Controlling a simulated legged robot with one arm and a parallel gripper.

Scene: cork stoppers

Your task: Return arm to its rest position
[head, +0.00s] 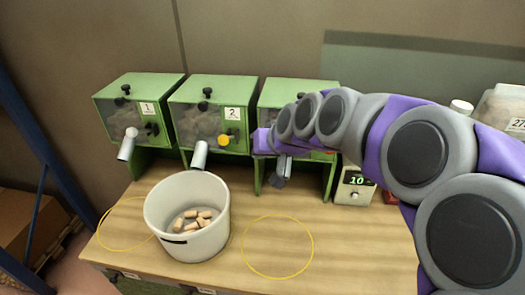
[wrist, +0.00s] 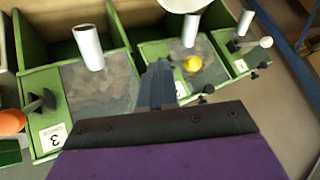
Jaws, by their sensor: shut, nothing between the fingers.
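My arm reaches in from the right in the head view. My gripper (head: 280,174) hangs in front of the third green dispenser (head: 300,92), partly hiding it. In the wrist view, the fingers of my gripper (wrist: 157,85) are shut together and empty. They are in front of the dispensers, and I see no clear contact. A white bucket (head: 163,217) with several cork stoppers (head: 196,218) stands on the wooden table (head: 345,250), to the left of my gripper.
Dispenser 1 (head: 137,112) and dispenser 2 (head: 211,112), with a yellow knob (head: 223,140), stand left of the third. A small box with a green display (head: 354,187) stands to the right. Yellow rings (head: 278,277) mark the table. The front right of the table is bare.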

